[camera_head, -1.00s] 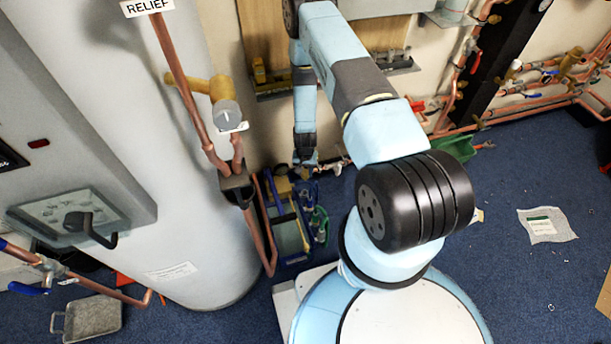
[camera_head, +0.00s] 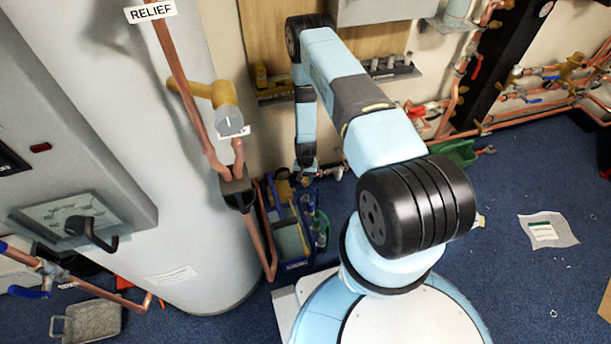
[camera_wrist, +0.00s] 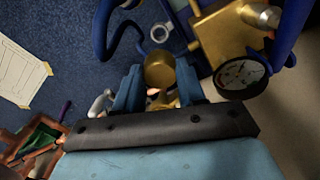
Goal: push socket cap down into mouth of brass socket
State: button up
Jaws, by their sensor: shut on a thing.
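My gripper (camera_wrist: 158,85) shows in the wrist view with its two blue fingers on either side of a round brass piece. This piece, which looks like the socket cap (camera_wrist: 158,69), is held at the fingertips. A larger brass body (camera_wrist: 222,38) is just beyond and to the right. I cannot tell whether it is the brass socket, and no open mouth is clearly visible. In the head view my gripper (camera_head: 306,178) hangs low near the wall, above the back of a blue tool tray. The cap cannot be made out clearly there.
A round dial gauge (camera_wrist: 243,72) sits close to the right of my fingers, with a blue hose beside it. The blue tool tray (camera_head: 293,267) stands on the carpet beside the tall white cylinder (camera_head: 200,230). A paper sheet (camera_head: 547,230) lies on open carpet at right.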

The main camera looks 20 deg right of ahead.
jog(key=shift+f, duration=3.75)
jog(key=shift+f, duration=0.3)
jog(key=shift+f, duration=1.15)
jog(key=shift+f, duration=0.7)
jog(key=o, duration=1.1)
jog(key=shift+o, duration=0.2)
notch_tip(320, 180, up, 14)
jog(key=shift+f, duration=0.15)
